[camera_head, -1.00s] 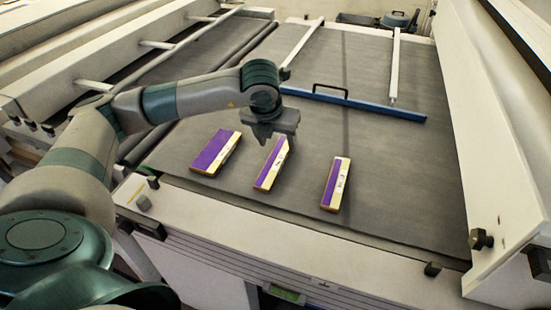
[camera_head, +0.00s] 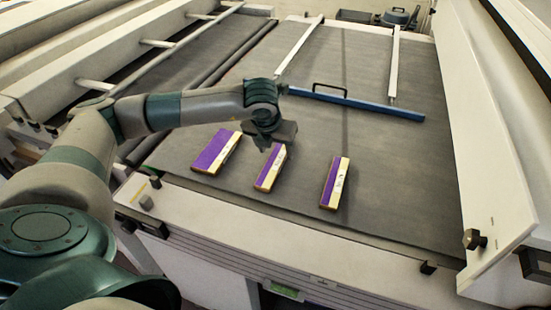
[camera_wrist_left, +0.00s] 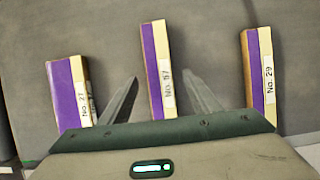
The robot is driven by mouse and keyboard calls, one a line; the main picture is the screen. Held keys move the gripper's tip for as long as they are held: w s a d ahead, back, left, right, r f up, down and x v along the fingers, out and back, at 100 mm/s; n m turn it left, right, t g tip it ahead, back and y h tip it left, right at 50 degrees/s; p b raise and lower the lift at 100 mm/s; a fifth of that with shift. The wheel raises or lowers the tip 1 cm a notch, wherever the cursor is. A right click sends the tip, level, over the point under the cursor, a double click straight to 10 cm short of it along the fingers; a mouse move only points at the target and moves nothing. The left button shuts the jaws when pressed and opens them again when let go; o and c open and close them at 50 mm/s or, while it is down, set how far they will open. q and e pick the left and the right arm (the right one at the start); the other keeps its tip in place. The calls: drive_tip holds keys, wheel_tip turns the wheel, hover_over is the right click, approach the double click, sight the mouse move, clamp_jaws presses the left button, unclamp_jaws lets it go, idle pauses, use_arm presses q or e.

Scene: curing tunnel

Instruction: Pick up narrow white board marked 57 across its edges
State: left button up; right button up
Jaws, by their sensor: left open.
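The board marked "No. 57" (camera_wrist_left: 155,65) is narrow, with a purple strip and a pale, whitish strip bearing the label. It lies flat on the dark belt, the middle one of three boards in the left wrist view. In the head view it is the middle board (camera_head: 268,172), its far end close to my left gripper (camera_head: 266,145). My left gripper is open and empty; in the left wrist view its two fingers (camera_wrist_left: 160,80) show on either side of this board. My right gripper is not in view.
Similar boards lie on each side, "No. 27" (camera_wrist_left: 68,95) at left and "No. 29" (camera_wrist_left: 259,75) at right. A blue bar with a black handle (camera_head: 360,103) crosses the belt behind. The belt (camera_head: 400,190) is clear to the right. A pale wall (camera_head: 485,130) stands at right.

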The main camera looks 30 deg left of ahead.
use_arm(q)
drive_tip(key=shift+p+x, duration=0.3)
drive_tip(key=shift+x, duration=0.55)
drive_tip(key=shift+w+a+f, duration=0.1)
drive_tip(key=shift+a+f, duration=0.1)
drive_tip(key=shift+f, duration=0.2)
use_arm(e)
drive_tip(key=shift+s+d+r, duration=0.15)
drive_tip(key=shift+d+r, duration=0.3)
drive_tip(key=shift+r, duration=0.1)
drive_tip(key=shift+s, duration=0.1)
use_arm(q)
drive_tip(key=c, duration=1.2)
drive_tip(key=shift+o, duration=0.2)
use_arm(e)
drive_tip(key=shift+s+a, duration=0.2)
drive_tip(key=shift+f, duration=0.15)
